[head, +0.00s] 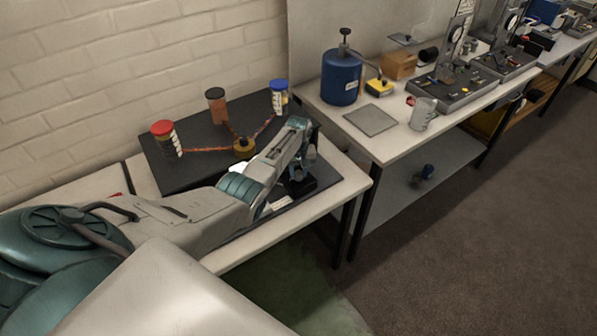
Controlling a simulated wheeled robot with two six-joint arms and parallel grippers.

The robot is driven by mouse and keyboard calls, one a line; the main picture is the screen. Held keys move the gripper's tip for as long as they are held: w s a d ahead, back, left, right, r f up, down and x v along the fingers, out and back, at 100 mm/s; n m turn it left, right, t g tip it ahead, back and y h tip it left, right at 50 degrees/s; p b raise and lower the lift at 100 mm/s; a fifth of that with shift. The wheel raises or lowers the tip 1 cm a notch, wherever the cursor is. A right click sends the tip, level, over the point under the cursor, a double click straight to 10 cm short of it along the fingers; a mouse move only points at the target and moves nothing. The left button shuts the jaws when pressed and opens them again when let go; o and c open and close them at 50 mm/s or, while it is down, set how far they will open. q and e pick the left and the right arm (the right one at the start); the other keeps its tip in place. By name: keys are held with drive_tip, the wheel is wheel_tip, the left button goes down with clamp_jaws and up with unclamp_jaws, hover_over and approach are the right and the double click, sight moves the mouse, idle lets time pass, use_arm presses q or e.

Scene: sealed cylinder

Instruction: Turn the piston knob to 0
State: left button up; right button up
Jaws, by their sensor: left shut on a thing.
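My left gripper (300,172) reaches from the left over the near table, its fingers pointing down at a small dark apparatus (318,182) on the black board. It is shut on a part of this apparatus, which the gripper and wrist mostly hide. I cannot make out a piston knob or any scale or number there, so its setting cannot be told. My right gripper is not in view.
The bench to the right holds a blue cylinder (341,78) and a mug (423,113).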

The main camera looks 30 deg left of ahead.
sight(298, 172)
use_arm(q)
drive_tip(key=shift+w+a+r, duration=0.1)
drive_tip(key=shift+w+r, duration=0.05)
drive_tip(key=shift+r, duration=0.05)
drive_tip(key=o, duration=1)
drive_tip(key=shift+c, duration=0.2)
drive_tip(key=shift+f, duration=0.1)
drive_tip(key=shift+r, duration=0.65)
wheel_tip(298, 172, up, 10)
drive_tip(key=b, duration=0.2)
drive_tip(key=shift+f+b, duration=0.2)
drive_tip(key=shift+b, duration=0.2)
